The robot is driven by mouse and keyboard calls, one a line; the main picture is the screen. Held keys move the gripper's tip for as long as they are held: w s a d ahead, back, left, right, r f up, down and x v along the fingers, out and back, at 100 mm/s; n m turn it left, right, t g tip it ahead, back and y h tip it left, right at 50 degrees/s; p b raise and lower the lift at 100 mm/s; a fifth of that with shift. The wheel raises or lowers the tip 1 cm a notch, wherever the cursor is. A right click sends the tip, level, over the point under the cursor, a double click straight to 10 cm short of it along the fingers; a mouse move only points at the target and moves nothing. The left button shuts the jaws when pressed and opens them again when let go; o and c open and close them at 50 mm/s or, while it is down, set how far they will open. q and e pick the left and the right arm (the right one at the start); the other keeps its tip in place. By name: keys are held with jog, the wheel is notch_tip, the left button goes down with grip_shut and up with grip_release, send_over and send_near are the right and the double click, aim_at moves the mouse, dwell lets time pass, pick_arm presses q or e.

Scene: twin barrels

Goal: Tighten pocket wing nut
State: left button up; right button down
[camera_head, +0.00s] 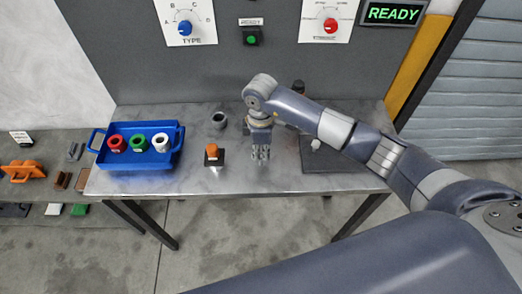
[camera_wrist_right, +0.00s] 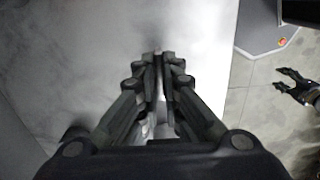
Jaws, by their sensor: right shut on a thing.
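My right gripper (camera_head: 261,155) hangs fingers down over the middle of the grey table, left of a dark base plate. In the right wrist view, its fingertips (camera_wrist_right: 159,58) are closed together on a small, thin greyish thing, mostly hidden by the fingers; I cannot tell if it is the wing nut. The dark base plate (camera_head: 325,160) carries a small pale part (camera_head: 316,144), too small to identify, and my arm partly covers this fixture. My left gripper (camera_wrist_right: 290,86) shows at the right of the wrist view, its fingers apart and empty.
A blue tray (camera_head: 110,160) holds red, green and white ring-like parts. An orange-topped button (camera_head: 212,152) stands near the front edge, with a grey cup-like part (camera_head: 219,118) behind it. A panel with dials and a READY display (camera_head: 393,13) rises behind the table.

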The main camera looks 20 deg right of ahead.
aim_at(261, 154)
jog(key=c, duration=1.8)
grip_release()
jog(key=shift+o, duration=0.2)
jog(key=shift+r, duration=0.1)
notch_tip(261, 154, up, 12)
